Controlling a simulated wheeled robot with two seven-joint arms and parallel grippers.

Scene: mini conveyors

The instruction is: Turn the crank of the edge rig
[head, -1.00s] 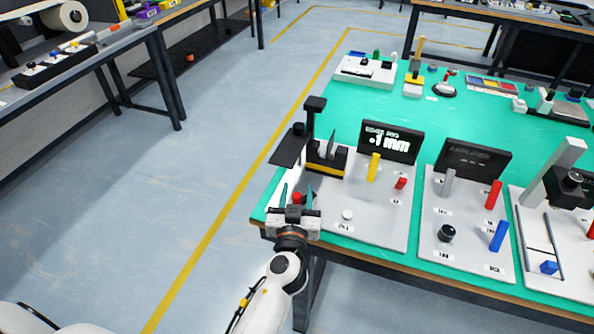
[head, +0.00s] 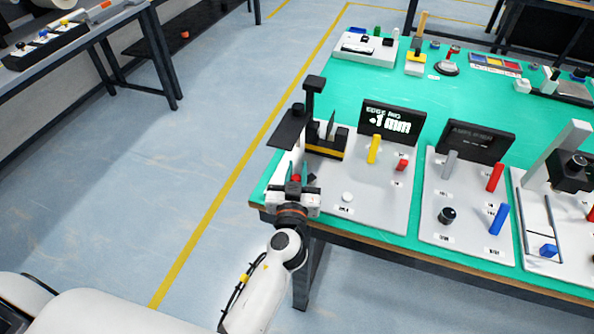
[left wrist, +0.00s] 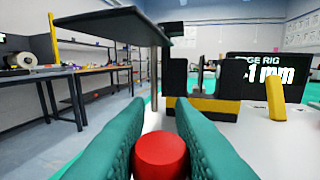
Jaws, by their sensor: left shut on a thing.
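The edge rig is a white plate (head: 375,200) at the left end of the green table, with a black and yellow block (head: 325,152) and a black display (head: 392,124) reading about .1 mm. My left gripper (head: 297,178) is at the rig's left edge. Its teal fingers are shut on a red knob (left wrist: 162,155), seemingly the crank's handle, which shows between them in the left wrist view. The rest of the crank is hidden by the gripper. My right gripper is not in view.
A dark flat plate (head: 287,128) on a post overhangs close beyond my left gripper. The amplifier plate (head: 465,235) is to the right. Open floor lies left of the table.

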